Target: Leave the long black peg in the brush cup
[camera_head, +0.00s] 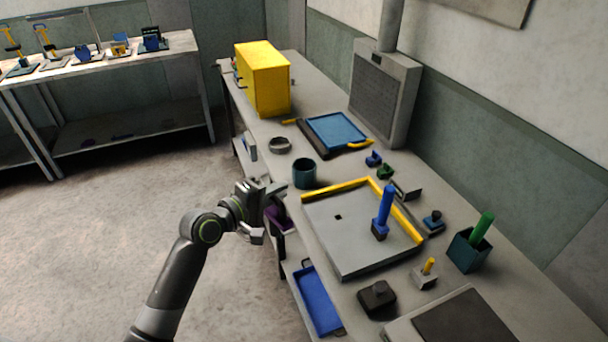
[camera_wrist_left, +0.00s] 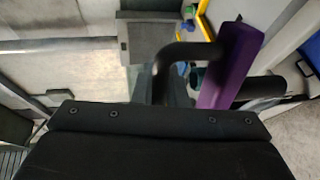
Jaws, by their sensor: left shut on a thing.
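My left gripper (camera_head: 262,210) is at the bench's near left edge, beside a purple drawer (camera_head: 281,218). In the left wrist view a black bent handle joins the purple drawer front (camera_wrist_left: 232,65), and my gripper is shut on this handle. A round, dark teal cup (camera_head: 304,174) stands on the bench. A square green holder (camera_head: 468,251) has a green peg in it. I cannot tell which is the brush cup.
A grey tray (camera_head: 340,235) with yellow edging holds a blue peg (camera_head: 384,208) standing in a block. A blue drawer (camera_head: 318,298) juts from the bench's near side. A yellow box (camera_head: 263,80) and a blue panel (camera_head: 338,130) are farther back. The floor at left is clear.

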